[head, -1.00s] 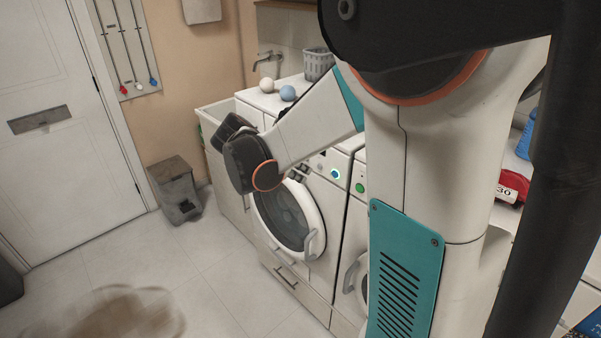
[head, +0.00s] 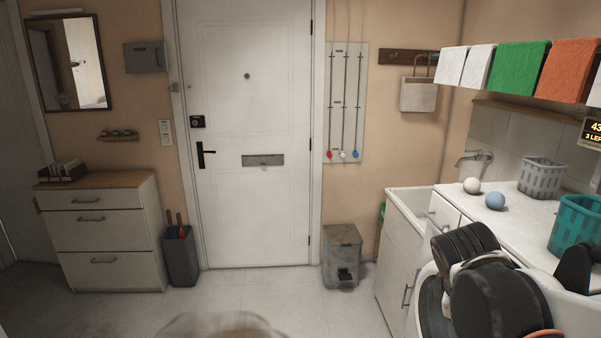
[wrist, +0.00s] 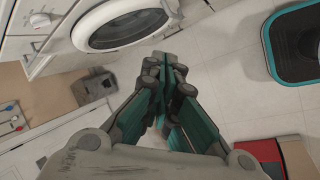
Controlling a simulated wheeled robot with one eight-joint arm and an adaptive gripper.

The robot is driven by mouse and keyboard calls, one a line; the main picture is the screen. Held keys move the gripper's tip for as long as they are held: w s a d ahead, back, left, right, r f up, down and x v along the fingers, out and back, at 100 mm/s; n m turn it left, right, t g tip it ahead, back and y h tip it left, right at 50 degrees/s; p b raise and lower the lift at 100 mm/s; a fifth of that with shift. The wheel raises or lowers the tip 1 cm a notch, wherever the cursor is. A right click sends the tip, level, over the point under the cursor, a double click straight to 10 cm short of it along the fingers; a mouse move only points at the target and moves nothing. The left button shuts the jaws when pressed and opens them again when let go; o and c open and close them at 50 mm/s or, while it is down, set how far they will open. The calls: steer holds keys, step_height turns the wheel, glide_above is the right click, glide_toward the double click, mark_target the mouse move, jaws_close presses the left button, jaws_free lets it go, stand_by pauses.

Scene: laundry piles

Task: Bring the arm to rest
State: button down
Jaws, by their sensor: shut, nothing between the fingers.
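My gripper (wrist: 166,72) shows in the wrist view with its teal-lined fingers together and nothing between them. It hangs over the tiled floor, in front of a washing machine (wrist: 108,24) with a round door. In the head view dark and white links of my arm fill the lower right in front of the machines. The fingers themselves cannot be made out there.
In the head view a white door (head: 247,110) stands at the back, with drawers (head: 100,232) to its left and a grey bin (head: 342,257) to its right. A teal basket (head: 576,225) stands on the machines. A teal-rimmed tub (wrist: 272,72) is on the floor.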

steer(key=s+a+m+t+y+b, duration=0.1)
steer(key=s+a+m+t+y, duration=0.2)
steer(key=s+a+m, duration=0.5)
steer(key=shift+s+a+f+m+y, duration=0.2)
steer(key=shift+a+f+m+y, duration=0.2)
steer(key=shift+a+m+y, duration=0.85)
steer(key=shift+a+h, duration=0.35)
steer(key=shift+a, duration=0.2)
